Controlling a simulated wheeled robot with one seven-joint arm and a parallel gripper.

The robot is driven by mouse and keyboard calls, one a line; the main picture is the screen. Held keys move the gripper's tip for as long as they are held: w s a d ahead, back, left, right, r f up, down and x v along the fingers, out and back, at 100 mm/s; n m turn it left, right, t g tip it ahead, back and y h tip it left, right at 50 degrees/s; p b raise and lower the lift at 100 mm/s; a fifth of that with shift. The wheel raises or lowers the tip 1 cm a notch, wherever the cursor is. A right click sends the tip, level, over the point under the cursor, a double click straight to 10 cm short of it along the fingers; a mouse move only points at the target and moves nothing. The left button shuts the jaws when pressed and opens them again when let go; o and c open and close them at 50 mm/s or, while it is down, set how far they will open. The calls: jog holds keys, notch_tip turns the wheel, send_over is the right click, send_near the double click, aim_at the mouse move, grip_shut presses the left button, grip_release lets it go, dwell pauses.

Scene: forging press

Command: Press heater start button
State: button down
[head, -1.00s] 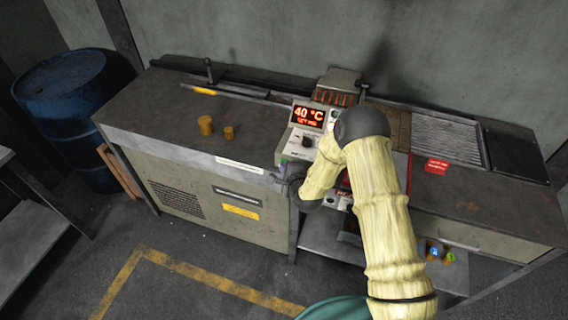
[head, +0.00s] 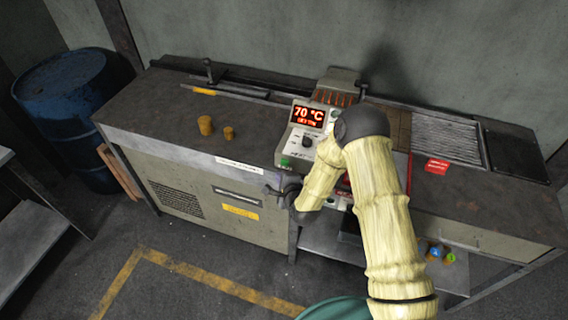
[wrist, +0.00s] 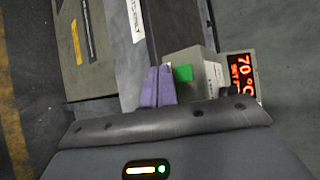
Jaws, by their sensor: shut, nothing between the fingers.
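The heater control box (head: 302,140) stands on the bench, with a dark knob (head: 307,142) and a red lit display (head: 308,116) reading 70 °C. A green button (head: 284,162) is on its lower left front. In the wrist view the green button (wrist: 183,73) is just right of my fingertips, and the display (wrist: 241,75) is farther right. My gripper (head: 270,190) is in front of the bench edge, below the green button in the head view. Its purple-grey fingers (wrist: 158,72) are shut and empty. They appear apart from the button, though depth is hard to judge.
Two orange-brown cylinders (head: 205,125) stand on the bench left of the box. A lever (head: 209,71) is at the back. A red label (head: 437,166) lies to the right. A blue barrel (head: 72,110) is at left. My arm hides part of the bench.

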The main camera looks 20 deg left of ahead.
jog(key=shift+s, duration=1.05)
jog(key=s+d+r+n+g+h, duration=0.1)
jog(key=d+r+n+g+h, duration=0.1)
jog(key=d+r+n, duration=0.5)
jog(key=d+r+n+g+h, duration=0.15)
jog(key=d+r, duration=0.35)
jog(key=d, duration=0.6)
jog(key=s+d+r+n+g+h, duration=0.2)
jog(key=s+d+r+n, duration=0.1)
jog(key=s+d, duration=0.4)
jog(key=s+d+r+n+g+h, duration=0.2)
jog(key=s+d+r, duration=0.4)
jog(key=s, duration=0.4)
jog(key=shift+d+n, duration=0.55)
jog(key=shift+d, duration=0.2)
